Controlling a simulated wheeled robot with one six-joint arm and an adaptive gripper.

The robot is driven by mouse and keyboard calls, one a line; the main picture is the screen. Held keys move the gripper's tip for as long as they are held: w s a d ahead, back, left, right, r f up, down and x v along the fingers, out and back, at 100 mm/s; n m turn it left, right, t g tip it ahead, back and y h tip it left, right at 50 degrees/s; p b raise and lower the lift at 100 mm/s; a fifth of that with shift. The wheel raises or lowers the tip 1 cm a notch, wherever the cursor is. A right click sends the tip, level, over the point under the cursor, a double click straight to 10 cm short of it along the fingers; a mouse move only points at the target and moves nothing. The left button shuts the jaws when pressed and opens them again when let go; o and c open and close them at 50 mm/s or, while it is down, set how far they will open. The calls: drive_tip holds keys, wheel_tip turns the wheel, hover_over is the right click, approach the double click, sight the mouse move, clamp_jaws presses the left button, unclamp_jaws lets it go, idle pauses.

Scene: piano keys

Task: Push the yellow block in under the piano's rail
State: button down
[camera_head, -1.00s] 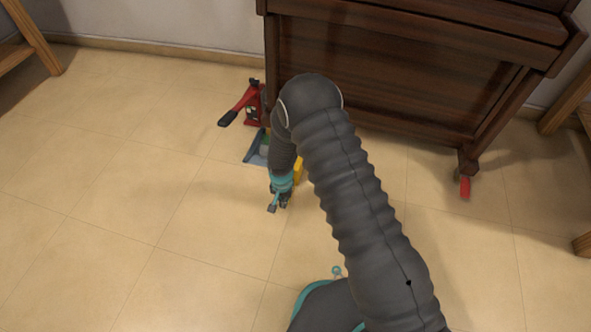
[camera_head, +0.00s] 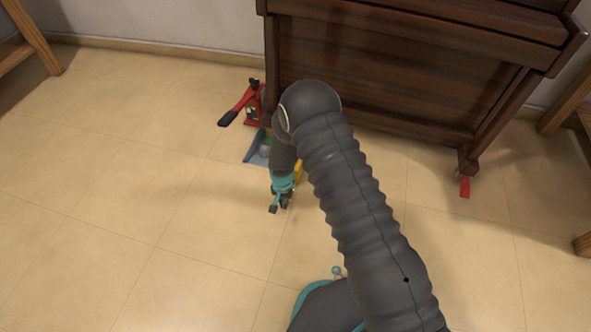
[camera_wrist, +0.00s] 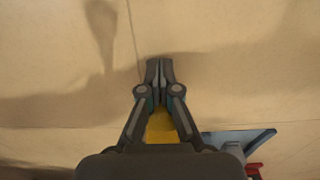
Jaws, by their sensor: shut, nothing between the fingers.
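The yellow block (camera_head: 299,172) shows only as a sliver beside my arm in the head view, with most of it hidden. It also shows in the wrist view (camera_wrist: 161,128), between and behind my finger linkages. My gripper (camera_head: 279,207) points down near the floor, on the near side of the block. Its fingertips are together and empty in the wrist view (camera_wrist: 159,66). I cannot tell whether it touches the block. The dark wooden piano (camera_head: 400,75) stands behind, and its lower rail is partly hidden by my arm.
A red jack (camera_head: 252,108) with a dark-tipped handle stands by the piano's left end. A blue tray-like piece (camera_head: 254,153) lies in front of it. A small red piece (camera_head: 465,187) is at the piano's right foot. The floor to the left is clear.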

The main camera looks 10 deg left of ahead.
drive_tip(key=shift+s, duration=0.25)
wheel_tip(320, 180, up, 10)
drive_tip(key=p, duration=0.5)
idle(0.7)
drive_tip(key=s+d+r+n+g+h, duration=0.1)
drive_tip(key=s+d+r+n+g, duration=0.15)
drive_tip(key=s+d, duration=0.3)
drive_tip(key=s+d+r+n+p, duration=0.15)
drive_tip(key=d+r, duration=0.25)
drive_tip(key=r, duration=0.5)
drive_tip(key=s+d+r+t, duration=0.1)
drive_tip(key=s+d+r, duration=0.15)
drive_tip(key=r, duration=0.65)
drive_tip(key=s+d+r+n+p, duration=0.1)
drive_tip(key=d+r, duration=0.3)
drive_tip(key=r, duration=0.5)
drive_tip(key=s+d+r+m+t+p, duration=0.1)
drive_tip(key=s+d+r, duration=0.3)
drive_tip(key=r, duration=0.4)
drive_tip(key=s+d+r+m+t+p, duration=0.1)
drive_tip(key=s+d+r+t, duration=0.2)
drive_tip(key=d+r, duration=0.3)
drive_tip(key=s+d+r+m+t+y+p, duration=0.1)
drive_tip(key=s+d+r+m+t, duration=0.1)
drive_tip(key=r, duration=0.8)
drive_tip(key=s+d+t, duration=0.1)
drive_tip(key=s+d, duration=0.1)
drive_tip(key=d, duration=0.1)
drive_tip(key=shift+s+r, duration=0.3)
drive_tip(key=shift+s, duration=0.1)
